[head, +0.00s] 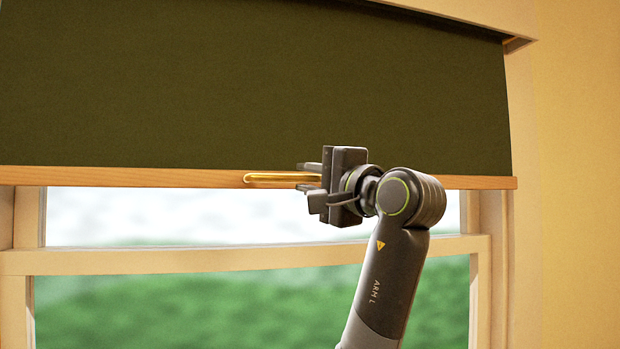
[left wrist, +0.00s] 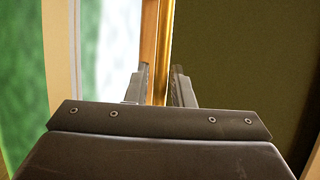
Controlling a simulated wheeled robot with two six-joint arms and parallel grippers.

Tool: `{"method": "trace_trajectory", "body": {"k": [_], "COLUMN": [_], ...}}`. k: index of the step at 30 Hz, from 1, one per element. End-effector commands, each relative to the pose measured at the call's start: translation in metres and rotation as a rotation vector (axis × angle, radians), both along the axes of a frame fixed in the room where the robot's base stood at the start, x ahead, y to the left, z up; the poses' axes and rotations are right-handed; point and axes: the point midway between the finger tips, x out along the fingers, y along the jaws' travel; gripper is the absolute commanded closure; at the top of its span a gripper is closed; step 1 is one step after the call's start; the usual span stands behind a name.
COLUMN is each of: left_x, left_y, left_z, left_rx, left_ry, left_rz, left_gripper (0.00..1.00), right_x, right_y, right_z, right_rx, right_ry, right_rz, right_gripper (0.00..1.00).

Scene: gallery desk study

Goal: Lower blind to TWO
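The dark green blind (head: 250,80) hangs over the upper part of the window, with a wooden bottom rail (head: 120,177) along its lower edge. A brass pull handle (head: 270,178) runs along the front of the rail. My left gripper (head: 308,177) is at the handle's right part, one finger above it and one below. In the left wrist view, the brass handle (left wrist: 161,60) passes between the two fingertips (left wrist: 160,85), with what looks like a narrow gap at the sides. No mark reading TWO is visible. My right gripper is out of view.
Below the rail are the window panes (head: 200,300) and a pale horizontal window bar (head: 150,260). The window frame (head: 494,260) and a yellow wall (head: 580,180) are on the right. The space in front of the panes left of my arm is clear.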

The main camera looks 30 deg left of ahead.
Motion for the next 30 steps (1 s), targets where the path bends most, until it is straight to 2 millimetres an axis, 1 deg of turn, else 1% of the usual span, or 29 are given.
{"method": "trace_trajectory", "body": {"k": [1,4,5,13,17,20,23,26,30], "left_x": [0.000,0.000,0.000,0.000,0.000,0.000,0.000,0.000,0.000], "left_y": [0.000,0.000,0.000,0.000,0.000,0.000,0.000,0.000,0.000], "left_z": [0.000,0.000,0.000,0.000,-0.006,-0.017,-0.033,-0.054,-0.087], "left_rx": [0.000,0.000,0.000,0.000,-0.001,-0.001,-0.001,-0.002,-0.002], "left_ry": [0.000,0.000,0.000,0.000,0.001,0.001,0.001,0.002,0.002], "left_rz": [0.000,0.000,0.000,0.000,0.000,0.000,0.000,0.000,0.000], "left_gripper": [0.85,0.98,1.00,1.00,1.00,1.00,1.00,1.00,1.00], "right_x": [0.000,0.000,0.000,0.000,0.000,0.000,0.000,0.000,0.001], "right_y": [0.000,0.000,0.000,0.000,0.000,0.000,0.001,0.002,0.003], "right_z": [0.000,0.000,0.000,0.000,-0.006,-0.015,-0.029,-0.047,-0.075], "right_rx": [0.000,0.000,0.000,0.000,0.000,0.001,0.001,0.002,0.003], "right_ry": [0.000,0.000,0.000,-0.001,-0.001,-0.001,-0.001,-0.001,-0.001], "right_rz": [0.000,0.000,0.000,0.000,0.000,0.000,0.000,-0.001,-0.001], "right_gripper": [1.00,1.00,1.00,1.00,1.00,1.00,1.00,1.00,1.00]}}
